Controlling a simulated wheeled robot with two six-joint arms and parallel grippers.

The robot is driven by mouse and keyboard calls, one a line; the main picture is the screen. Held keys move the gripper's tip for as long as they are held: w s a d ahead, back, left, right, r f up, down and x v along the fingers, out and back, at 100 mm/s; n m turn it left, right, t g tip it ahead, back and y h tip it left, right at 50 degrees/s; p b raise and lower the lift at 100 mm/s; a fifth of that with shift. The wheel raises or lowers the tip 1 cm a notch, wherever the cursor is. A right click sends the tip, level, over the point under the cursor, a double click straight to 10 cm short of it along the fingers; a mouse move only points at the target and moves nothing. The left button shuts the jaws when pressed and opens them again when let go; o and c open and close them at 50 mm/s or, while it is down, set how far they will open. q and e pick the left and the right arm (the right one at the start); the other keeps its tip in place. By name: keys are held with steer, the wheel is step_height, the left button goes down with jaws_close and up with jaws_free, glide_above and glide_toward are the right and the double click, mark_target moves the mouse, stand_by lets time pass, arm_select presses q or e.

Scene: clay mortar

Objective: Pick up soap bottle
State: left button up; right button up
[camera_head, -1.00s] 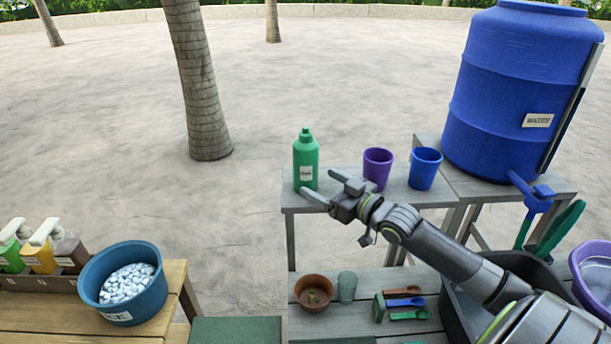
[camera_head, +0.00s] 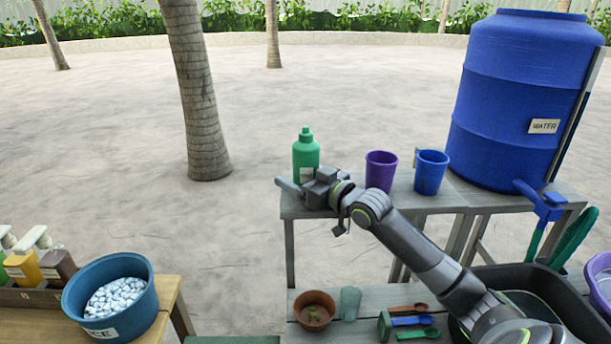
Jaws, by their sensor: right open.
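The soap bottle (camera_head: 306,154) is green with a cap and a white label, and stands upright on the upper shelf at the left end. My right gripper (camera_head: 300,182) is in front of the bottle's lower part and hides its base and part of its label. Its fingers are apart, with one finger reaching left past the bottle. I cannot tell whether the fingers touch the bottle or stand around it. My left gripper is not in view.
A purple cup (camera_head: 381,171) and a blue cup (camera_head: 430,172) stand right of the bottle on the shelf (camera_head: 455,197). A large blue water barrel (camera_head: 515,105) is further right. A brown pot (camera_head: 314,310) sits on the lower shelf. A blue tub of white pieces (camera_head: 75,285) is at left.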

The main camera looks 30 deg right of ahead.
steer(key=shift+r, duration=0.1)
steer(key=c, duration=1.2)
steer(key=shift+c, duration=0.5)
steer(key=shift+r, duration=0.1)
